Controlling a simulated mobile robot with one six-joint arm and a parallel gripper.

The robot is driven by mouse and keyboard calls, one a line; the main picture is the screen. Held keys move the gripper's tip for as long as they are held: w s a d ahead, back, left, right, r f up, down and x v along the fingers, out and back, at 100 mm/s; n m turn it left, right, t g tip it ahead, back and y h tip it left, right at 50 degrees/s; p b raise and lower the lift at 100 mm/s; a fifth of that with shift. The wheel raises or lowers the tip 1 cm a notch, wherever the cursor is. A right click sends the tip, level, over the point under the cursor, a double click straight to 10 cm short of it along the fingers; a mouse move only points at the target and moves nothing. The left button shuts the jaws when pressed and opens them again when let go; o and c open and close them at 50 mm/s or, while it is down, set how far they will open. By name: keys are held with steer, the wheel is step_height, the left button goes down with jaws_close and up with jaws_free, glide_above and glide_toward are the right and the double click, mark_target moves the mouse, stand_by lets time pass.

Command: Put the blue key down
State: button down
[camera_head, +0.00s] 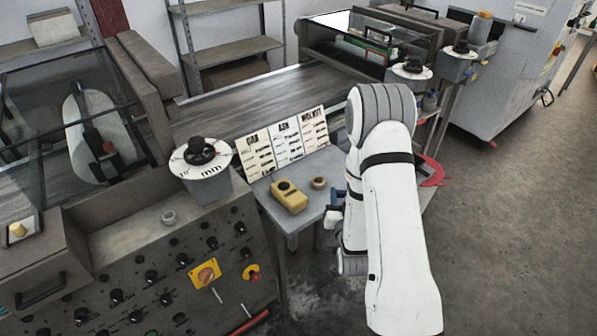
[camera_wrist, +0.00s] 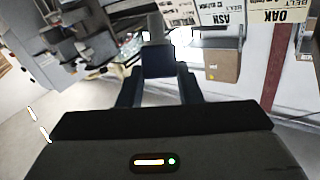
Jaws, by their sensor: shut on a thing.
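The blue key (camera_wrist: 158,63) is between the fingers of my gripper (camera_wrist: 160,88) in the wrist view. It has a dark blue block-like part at the fingertips and a grey stem pointing away from them. My gripper is shut on it. In the head view, my gripper (camera_head: 334,208) is at the right edge of the small grey table, left of my white arm. A little blue shows there, but my arm hides most of the gripper and the key. I cannot tell whether the key touches anything beyond the fingers.
The small grey table (camera_head: 296,219) holds a yellow box (camera_head: 289,197), a small tan ring (camera_head: 318,183) and cards (camera_head: 288,142) headed OAK, ASH and another name. A control panel (camera_head: 150,285) stands left, a conveyor (camera_head: 265,98) behind. Floor (camera_head: 510,220) at right is clear.

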steer(key=shift+w, duration=0.3)
steer(key=shift+w+d+r, duration=0.1)
steer(key=shift+d, duration=0.05)
steer(key=shift+w+a+b, duration=0.25)
steer(key=shift+w+b, duration=0.05)
steer(key=shift+b, duration=0.15)
steer(key=w+a+n+y+b, duration=0.15)
steer(key=w+a+b, duration=0.3)
steer(key=b, duration=0.65)
step_height(320, 180, up, 5)
steer(key=n+y+b, duration=0.1)
steer(key=y+b, duration=0.2)
steer(key=b, duration=0.6)
glide_above(312, 202)
steer(key=shift+f+b, duration=0.6)
steer(key=shift+f, duration=4.2)
